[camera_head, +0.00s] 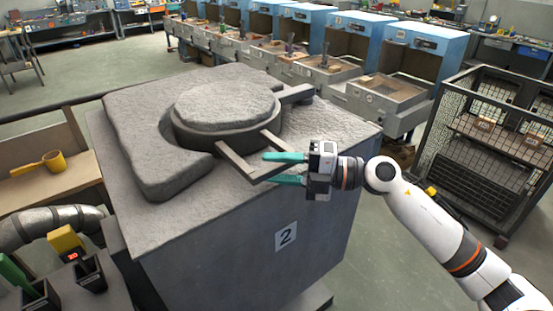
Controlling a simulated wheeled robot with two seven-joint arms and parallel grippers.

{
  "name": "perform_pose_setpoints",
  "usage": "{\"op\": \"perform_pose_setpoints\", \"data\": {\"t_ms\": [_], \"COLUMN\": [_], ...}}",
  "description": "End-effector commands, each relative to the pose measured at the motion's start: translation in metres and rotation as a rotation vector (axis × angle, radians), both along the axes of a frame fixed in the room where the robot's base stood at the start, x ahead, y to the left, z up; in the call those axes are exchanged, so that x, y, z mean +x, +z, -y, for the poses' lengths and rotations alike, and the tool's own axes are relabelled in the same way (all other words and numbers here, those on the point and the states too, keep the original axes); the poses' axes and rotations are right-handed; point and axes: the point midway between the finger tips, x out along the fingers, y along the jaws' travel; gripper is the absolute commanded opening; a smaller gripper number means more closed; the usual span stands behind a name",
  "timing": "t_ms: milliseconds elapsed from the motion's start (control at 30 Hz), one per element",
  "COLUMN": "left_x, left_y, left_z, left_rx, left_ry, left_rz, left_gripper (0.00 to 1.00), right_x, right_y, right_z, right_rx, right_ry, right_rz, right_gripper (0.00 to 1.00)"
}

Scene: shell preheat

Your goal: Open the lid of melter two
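Melter two (230,255) is a large grey box with a "2" label (286,236) on its front. Its round, rough grey lid (225,103) lies flat over the round opening on top, so it looks closed. A grey U-shaped handle (236,162) sticks out from the lid toward the front right. My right gripper (272,168) reaches in from the right with its two teal fingers apart. One finger is above and one below the handle's outer bar, which runs between them. I cannot tell whether they touch it. My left gripper is not in view.
A wire-mesh cage (490,140) with boxes stands at the right. Blue-hooded stations (423,50) line the back. A wooden bench (60,185) with a yellow ladle (48,163) is at the left, near a metal duct (50,222). Open floor lies behind the melter.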

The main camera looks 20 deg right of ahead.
Motion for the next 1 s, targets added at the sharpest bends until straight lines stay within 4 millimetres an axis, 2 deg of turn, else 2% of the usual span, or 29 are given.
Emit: {"op": "perform_pose_setpoints", "data": {"t_ms": [333, 567, 600, 1000], "left_x": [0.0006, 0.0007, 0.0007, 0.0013], "left_y": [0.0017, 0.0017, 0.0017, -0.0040], "left_z": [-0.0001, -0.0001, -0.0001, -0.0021], "left_rx": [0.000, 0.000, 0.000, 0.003], "left_ry": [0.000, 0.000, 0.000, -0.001], "left_rz": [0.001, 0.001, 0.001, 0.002], "left_gripper": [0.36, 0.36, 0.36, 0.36], "right_x": [0.0022, 0.0021, 0.0021, 0.0006], "right_y": [-0.0003, -0.0003, -0.0004, -0.0019], "right_z": [-0.0043, -0.0040, -0.0040, -0.0027], "right_rx": [0.000, 0.000, 0.000, -0.002], "right_ry": [-0.001, 0.000, 0.000, 0.026], "right_rz": [0.001, 0.001, 0.001, 0.001], "right_gripper": [0.38, 0.02, 0.00, 0.00]}}
